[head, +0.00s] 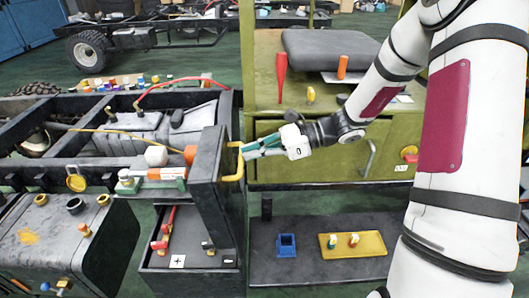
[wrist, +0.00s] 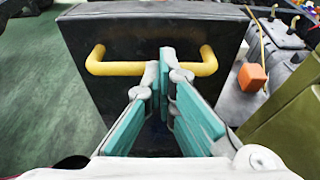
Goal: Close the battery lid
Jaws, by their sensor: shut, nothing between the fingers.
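The battery lid (head: 208,185) is a dark panel standing upright, raised over the open battery box (head: 160,270) in the head view. Its yellow handle (head: 234,165) is on the right-hand face. In the wrist view the lid (wrist: 130,30) fills the middle, with the handle (wrist: 110,68) running across it. My gripper (head: 243,152) is shut and empty, with its fingertips at the handle. In the wrist view the green-padded fingers (wrist: 166,58) overlap the middle of the handle bar and hide part of it. I cannot tell whether they touch it.
Red terminals (head: 163,238) show inside the box. The chassis frame (head: 60,185) lies to the left. A green cabinet (head: 300,150) stands behind my gripper. A dark low shelf (head: 320,225) holds a blue block (head: 287,245) and a yellow tray (head: 372,251).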

